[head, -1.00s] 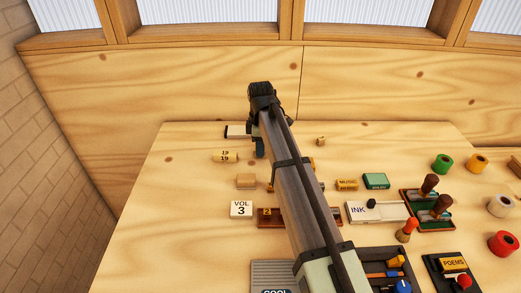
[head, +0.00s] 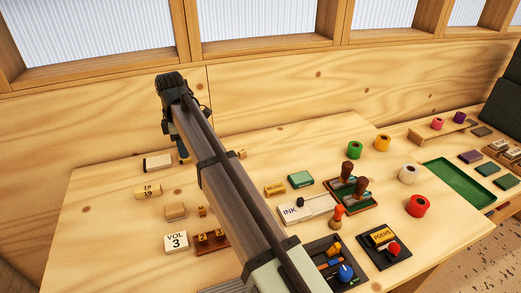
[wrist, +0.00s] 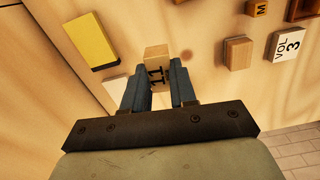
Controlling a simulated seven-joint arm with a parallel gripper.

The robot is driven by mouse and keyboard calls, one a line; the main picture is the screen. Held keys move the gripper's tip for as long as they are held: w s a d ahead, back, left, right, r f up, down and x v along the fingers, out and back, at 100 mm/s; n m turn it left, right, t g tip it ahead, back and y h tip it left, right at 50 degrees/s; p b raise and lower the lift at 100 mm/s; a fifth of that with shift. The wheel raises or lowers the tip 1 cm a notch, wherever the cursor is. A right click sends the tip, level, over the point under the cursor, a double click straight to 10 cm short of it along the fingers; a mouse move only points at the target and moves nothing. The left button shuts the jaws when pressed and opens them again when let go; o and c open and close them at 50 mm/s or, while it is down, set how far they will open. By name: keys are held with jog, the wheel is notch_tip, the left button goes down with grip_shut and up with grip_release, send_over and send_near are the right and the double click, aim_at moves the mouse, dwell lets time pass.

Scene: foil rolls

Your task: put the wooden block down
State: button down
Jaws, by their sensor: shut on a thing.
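The wooden block (wrist: 157,57), a light wood piece with a dark "11"-like mark, sits between my fingertips in the wrist view. My gripper (wrist: 159,88) is shut on it with blue fingers on both sides. In the head view my gripper (head: 182,150) is at the far left part of the table (head: 105,215). There the arm and gripper hide the held block. I cannot tell how far the block is above the table.
A plain wood block (head: 176,211), a "19" block (head: 148,191) and a VOL 3 block (head: 176,242) lie nearby. A white box (head: 158,162) is close to the gripper. A yellow block (wrist: 90,40) shows in the wrist view. Stamps (head: 354,185) and coloured rolls stand right.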

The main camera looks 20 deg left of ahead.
jog(key=w+d+m, duration=0.2)
jog(key=w+d, duration=0.8)
jog(key=w, duration=0.4)
jog(key=w+d+m, duration=0.1)
jog(key=w+d, duration=1)
jog(key=w, duration=0.2)
jog(key=f+n, duration=0.1)
jog(key=f, duration=0.2)
jog(key=f+n, duration=0.1)
jog(key=f, duration=0.2)
jog(key=w+a+f+n, duration=0.1)
jog(key=f+n, duration=0.1)
jog(key=f, duration=0.1)
jog(key=shift+f, duration=0.4)
jog(key=shift+f, duration=0.15)
jog(key=c, duration=0.9)
grip_release()
notch_tip(320, 180, up, 12)
jog(key=shift+r, duration=0.2)
